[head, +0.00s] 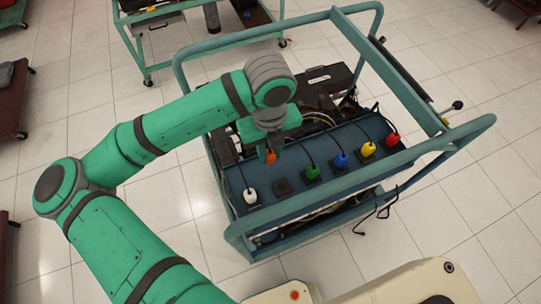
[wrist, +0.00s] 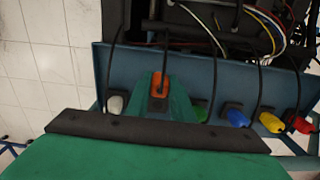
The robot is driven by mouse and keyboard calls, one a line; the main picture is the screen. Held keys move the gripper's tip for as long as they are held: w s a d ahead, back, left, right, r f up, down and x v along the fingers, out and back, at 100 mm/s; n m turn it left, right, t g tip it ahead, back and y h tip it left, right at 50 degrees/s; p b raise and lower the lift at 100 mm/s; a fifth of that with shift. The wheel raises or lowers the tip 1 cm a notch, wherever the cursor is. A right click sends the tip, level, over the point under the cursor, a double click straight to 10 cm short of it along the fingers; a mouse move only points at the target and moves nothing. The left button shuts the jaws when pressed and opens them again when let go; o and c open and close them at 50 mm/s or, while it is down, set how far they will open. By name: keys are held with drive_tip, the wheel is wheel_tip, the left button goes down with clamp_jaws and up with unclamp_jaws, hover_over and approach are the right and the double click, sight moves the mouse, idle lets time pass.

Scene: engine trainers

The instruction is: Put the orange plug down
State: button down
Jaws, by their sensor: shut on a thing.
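The orange plug (head: 271,156) is held below my gripper (head: 270,146) in the head view, above the blue panel (head: 235,178) of the engine trainer. It also shows in the wrist view (wrist: 158,83), between the green fingers of my gripper (wrist: 160,92), with a dark cable running up from it. My gripper is shut on it. An empty dark socket (head: 282,187) sits on the panel between the white plug (head: 250,196) and the green plug (head: 313,171). The plug appears apart from this socket. The fingertips are partly hidden.
The blue plug (head: 341,159), yellow plug (head: 368,149) and red plug (head: 392,140) sit further right along the panel, each with a dark cable. A teal tube frame (head: 425,116) surrounds the trainer. White tiled floor (head: 150,210) lies open at the left.

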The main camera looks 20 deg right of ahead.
sight(271, 159)
drive_tip(key=shift+d+f, duration=0.2)
drive_tip(key=shift+f, duration=1.6)
drive_tip(key=shift+f, duration=0.1)
drive_tip(key=c, duration=1.5)
unclamp_jaws()
drive_tip(key=shift+c, duration=0.2)
wheel_tip(271, 159, up, 12)
drive_tip(key=shift+r, duration=0.1)
drive_tip(key=shift+w, duration=0.1)
